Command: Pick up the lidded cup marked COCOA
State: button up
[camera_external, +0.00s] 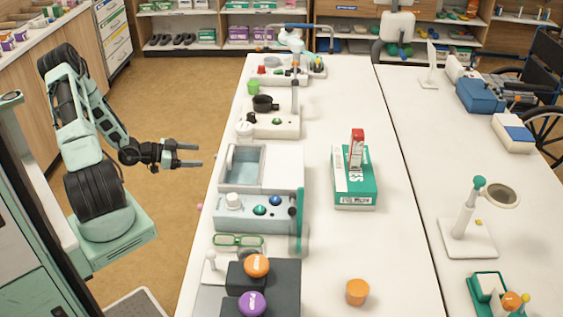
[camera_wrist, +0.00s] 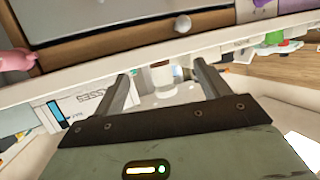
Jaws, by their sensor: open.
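No marking that I can read as COCOA shows in either view. In the external view, two round-topped items stand on dark blocks at the near end of the white table: one with an orange top (camera_external: 257,265) and one with a purple top (camera_external: 251,303). Their pale lettering is too small to read. A small orange tub (camera_external: 357,291) stands apart to their right. My gripper (camera_external: 197,155) is open and empty, left of the table's edge over the floor. In the wrist view my gripper (camera_wrist: 166,70) has its fingers spread, with an unclear white item (camera_wrist: 160,76) beyond them.
The white table (camera_external: 330,250) holds a basin unit (camera_external: 243,165), green glasses (camera_external: 238,240) and a green-and-white box (camera_external: 354,190) with a red-topped item. A second table (camera_external: 440,150) stands to the right. Open floor (camera_external: 180,100) lies between my arm and the table.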

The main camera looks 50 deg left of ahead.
notch_tip(320, 180, up, 3)
jog(key=d+t+h, duration=0.1)
jog(key=t+h, duration=0.1)
jog(key=t, duration=0.1)
jog(key=p, duration=0.3)
send_near(244, 139)
jog(key=shift+m, duration=0.3)
jog(key=w, duration=0.1)
jog(key=w+f, duration=0.1)
jog(key=w, duration=0.3)
jog(key=shift+w+a+f, duration=0.15)
jog(key=shift+w+f, duration=0.1)
jog(key=shift+f, duration=0.05)
jog(key=shift+p+x, duration=0.8)
jog(key=shift+x, duration=2.1)
jog(key=shift+f, duration=0.1)
jog(key=c, duration=1.2)
